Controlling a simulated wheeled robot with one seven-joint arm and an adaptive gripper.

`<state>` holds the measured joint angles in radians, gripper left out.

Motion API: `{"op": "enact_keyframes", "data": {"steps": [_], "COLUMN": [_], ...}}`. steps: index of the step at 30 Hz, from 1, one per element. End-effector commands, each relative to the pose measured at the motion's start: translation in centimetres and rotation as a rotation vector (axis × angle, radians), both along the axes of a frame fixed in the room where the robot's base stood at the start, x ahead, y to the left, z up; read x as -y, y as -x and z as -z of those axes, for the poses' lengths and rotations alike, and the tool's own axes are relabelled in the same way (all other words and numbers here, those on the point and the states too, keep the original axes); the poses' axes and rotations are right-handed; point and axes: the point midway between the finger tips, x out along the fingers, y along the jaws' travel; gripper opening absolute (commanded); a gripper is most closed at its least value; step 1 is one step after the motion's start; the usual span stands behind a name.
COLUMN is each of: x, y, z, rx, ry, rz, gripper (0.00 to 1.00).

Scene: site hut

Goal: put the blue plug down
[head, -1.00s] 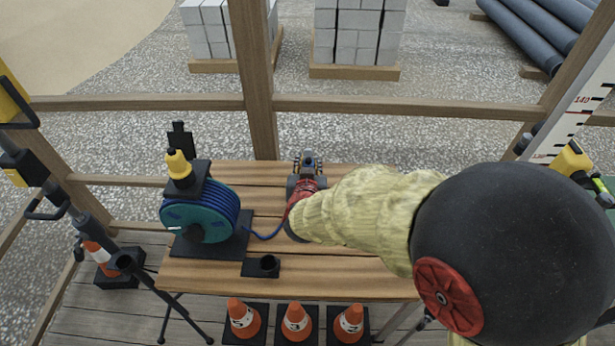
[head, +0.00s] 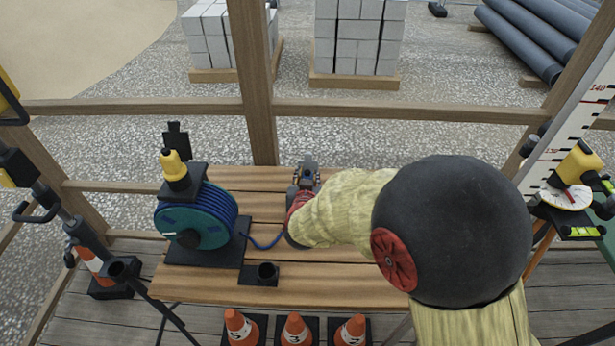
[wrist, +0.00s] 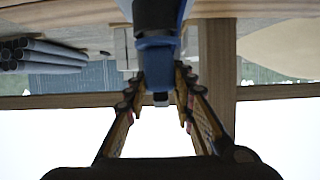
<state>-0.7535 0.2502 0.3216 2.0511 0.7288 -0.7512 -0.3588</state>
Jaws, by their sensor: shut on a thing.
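In the wrist view, the blue plug (wrist: 157,46), with a black part at the top of the picture, sits between the fingers of my gripper (wrist: 157,92), which is shut on it. In the head view my gripper (head: 306,172) is over the back part of the wooden bench (head: 330,283), and my own arm hides part of the bench. The plug cannot be made out clearly there. A blue cable (head: 262,245) runs from the teal and blue reel (head: 198,222) towards my gripper.
A yellow-topped piece (head: 174,165) sits on the reel. Wooden rails (head: 400,110) run behind the bench. Orange cones (head: 295,330) stand in front. The bench's front middle is clear.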

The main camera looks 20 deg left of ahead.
Motion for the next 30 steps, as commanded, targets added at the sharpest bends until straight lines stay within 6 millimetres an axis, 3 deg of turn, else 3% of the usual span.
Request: {"op": "enact_keyframes", "data": {"steps": [4, 5, 14, 26, 30], "x": [0.0, 0.0, 0.0, 0.0, 0.3], "y": [0.0, 0.0, 0.0, 0.0, 1.9], "z": [0.5, 0.6, 0.5, -0.2, -1.1], "rx": [0.001, 0.0, -0.001, 0.0, -0.001], "ry": [0.0, 0.001, 0.0, 0.0, 0.0], "rz": [0.0, 0.0, 0.0, 0.0, -0.002], "gripper": [0.0, 0.25, 0.42, 0.43, 0.43]}}
